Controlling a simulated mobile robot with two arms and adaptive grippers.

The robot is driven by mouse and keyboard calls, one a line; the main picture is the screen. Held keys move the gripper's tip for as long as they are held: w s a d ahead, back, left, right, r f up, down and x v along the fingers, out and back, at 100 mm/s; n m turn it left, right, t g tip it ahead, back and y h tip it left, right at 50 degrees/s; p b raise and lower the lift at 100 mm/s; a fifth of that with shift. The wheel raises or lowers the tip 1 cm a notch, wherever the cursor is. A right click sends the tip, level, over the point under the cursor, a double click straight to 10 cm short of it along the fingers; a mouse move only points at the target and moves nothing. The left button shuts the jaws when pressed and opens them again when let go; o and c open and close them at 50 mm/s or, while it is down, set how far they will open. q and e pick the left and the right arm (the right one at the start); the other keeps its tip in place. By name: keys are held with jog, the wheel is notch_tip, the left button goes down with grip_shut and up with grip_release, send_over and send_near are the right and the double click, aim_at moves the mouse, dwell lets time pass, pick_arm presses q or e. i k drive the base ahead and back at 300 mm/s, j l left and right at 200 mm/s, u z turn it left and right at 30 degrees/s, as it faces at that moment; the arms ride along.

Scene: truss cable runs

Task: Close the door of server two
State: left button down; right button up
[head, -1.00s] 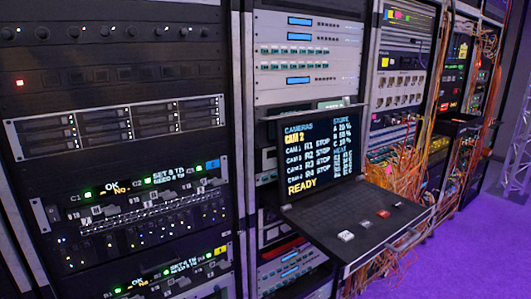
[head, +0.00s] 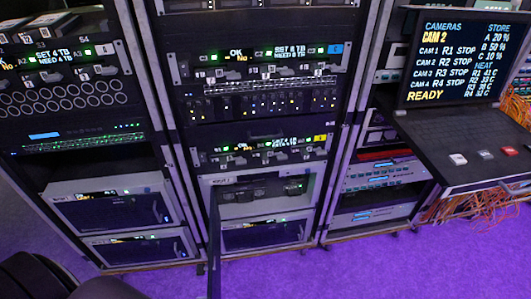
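Servers with dark fronts sit low in the two racks at left and centre. In the centre rack, the upper server (head: 262,190) shows an uncovered front with dark modules inside. A thin dark panel (head: 214,240), seen nearly edge-on, stands out towards me at its left side and looks like its open door. The server below it (head: 262,236) has a dark front that looks shut. I cannot read which one is marked two. Neither gripper is in view; only a dark part of my own body shows at the bottom left.
In the left rack, two more servers, one upper (head: 115,210) and one lower (head: 145,248), look shut. At right, a pull-out shelf (head: 465,150) with a screen (head: 462,60) juts out. Orange cables (head: 465,207) hang beneath it. Purple floor (head: 350,272) in front is clear.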

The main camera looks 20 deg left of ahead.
aim_at(214, 277)
jog(key=k+j, duration=0.1)
jog(key=j, duration=0.75)
jog(key=k+j+u, duration=0.15)
jog(key=j, duration=0.7)
